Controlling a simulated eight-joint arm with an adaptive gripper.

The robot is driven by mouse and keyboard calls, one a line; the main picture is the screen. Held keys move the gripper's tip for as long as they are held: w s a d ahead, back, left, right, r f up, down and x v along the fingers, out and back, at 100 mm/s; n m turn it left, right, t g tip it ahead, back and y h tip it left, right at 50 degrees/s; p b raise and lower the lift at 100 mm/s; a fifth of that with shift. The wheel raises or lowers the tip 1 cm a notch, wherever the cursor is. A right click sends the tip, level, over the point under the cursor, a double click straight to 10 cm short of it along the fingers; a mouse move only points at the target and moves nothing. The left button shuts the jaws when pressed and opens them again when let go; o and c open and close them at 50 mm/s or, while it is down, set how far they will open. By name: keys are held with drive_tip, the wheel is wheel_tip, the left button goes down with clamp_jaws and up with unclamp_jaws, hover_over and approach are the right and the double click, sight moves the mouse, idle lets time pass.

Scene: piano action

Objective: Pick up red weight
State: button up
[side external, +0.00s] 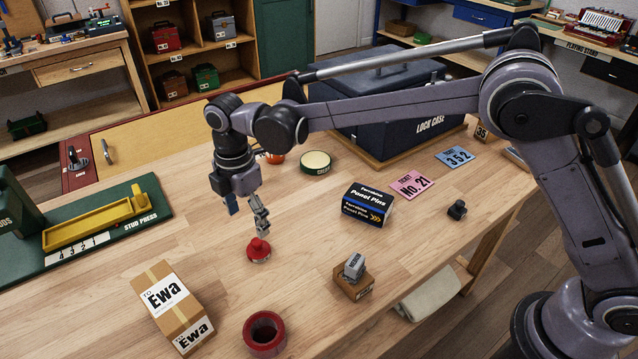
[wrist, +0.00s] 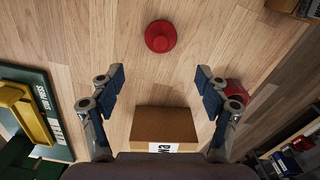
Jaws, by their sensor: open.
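The red weight (side external: 258,250) stands upright on the wooden table, a round base with a knob on top. In the wrist view the red weight (wrist: 160,36) lies near the top centre, ahead of the fingertips and roughly midway between them. My gripper (side external: 246,212) hangs above the table close to the weight in the side view, with one finger overlapping the space just above its knob. In the wrist view my gripper (wrist: 160,80) is open and empty, its two fingers wide apart. I cannot tell the exact height of the fingertips over the weight.
A cardboard box labelled Ewa (side external: 166,305) and a red tape roll (side external: 283,335) stand at the front. The green stud press (side external: 120,235) is left. Bare table surrounds the weight.

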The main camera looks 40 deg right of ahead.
sight(256, 241)
wheel_tip(256, 241, down, 4)
drive_tip(key=shift+r, duration=0.1)
drive_tip(key=shift+d+f, duration=0.25)
drive_tip(key=shift+f, duration=1.1)
drive_tip(key=shift+d+f, duration=0.25)
drive_tip(key=shift+f, duration=1.05)
drive_tip(key=c, duration=1.5)
